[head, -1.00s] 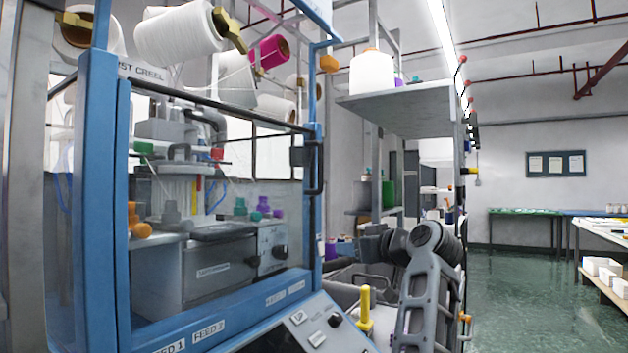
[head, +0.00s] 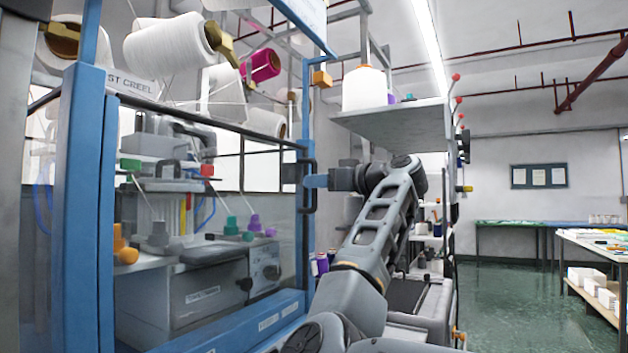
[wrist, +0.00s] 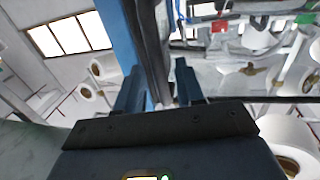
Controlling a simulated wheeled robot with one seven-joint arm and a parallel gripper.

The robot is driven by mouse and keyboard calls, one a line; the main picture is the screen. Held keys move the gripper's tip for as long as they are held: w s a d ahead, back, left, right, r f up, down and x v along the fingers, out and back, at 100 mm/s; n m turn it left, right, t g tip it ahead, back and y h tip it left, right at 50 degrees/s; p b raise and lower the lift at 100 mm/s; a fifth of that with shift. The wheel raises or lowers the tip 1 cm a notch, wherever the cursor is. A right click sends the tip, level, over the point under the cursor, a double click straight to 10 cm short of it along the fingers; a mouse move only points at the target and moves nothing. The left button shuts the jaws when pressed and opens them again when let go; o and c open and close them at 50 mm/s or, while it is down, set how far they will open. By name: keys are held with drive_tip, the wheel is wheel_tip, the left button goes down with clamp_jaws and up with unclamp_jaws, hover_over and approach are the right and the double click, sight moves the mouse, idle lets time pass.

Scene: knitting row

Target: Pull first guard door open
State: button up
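The first guard door (head: 215,225) is a clear panel in a blue frame on the knitting machine, and it looks shut. Its dark upright handle (head: 311,204) is on the door's right edge. My gripper (head: 308,181) is at the upper part of this handle, reaching in from the right. In the wrist view my gripper (wrist: 158,85) has its two fingers apart, with the dark handle bar (wrist: 150,45) running between them. I see no clear sign that the fingers press on the bar. The fingertips are small in the head view and partly hidden in the wrist view.
Yarn cones (head: 170,45) sit on the creel above the door. A grey shelf (head: 390,118) with a large white cone hangs right of the machine, above my arm. Open green floor (head: 515,300) lies to the right, with a white table (head: 590,242) beyond.

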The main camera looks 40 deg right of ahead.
drive_tip(key=shift+w+a, duration=0.15)
drive_tip(key=shift+w, duration=0.9)
clamp_jaws()
